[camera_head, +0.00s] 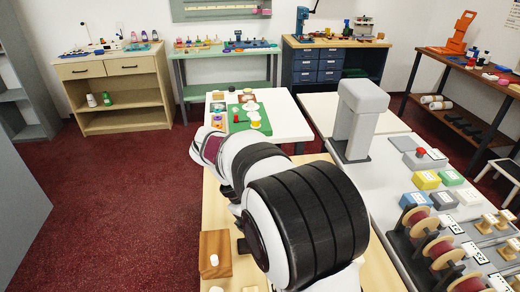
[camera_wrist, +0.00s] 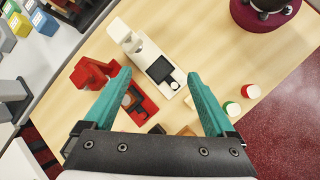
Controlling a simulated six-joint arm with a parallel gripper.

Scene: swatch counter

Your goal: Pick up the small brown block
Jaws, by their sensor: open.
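In the wrist view, my gripper (camera_wrist: 159,74) has two teal fingers spread wide apart, with nothing held between them. A small dark brown piece (camera_wrist: 157,130) shows just beyond the gripper's base. A lighter brown piece (camera_wrist: 187,131) shows to its right. Both are partly hidden by the gripper's base, so I cannot tell for sure which is the small brown block. My gripper's fingers are not visible there.
Between and near the fingers stand a red device (camera_wrist: 142,104) and a white device with a black plate (camera_wrist: 146,52).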

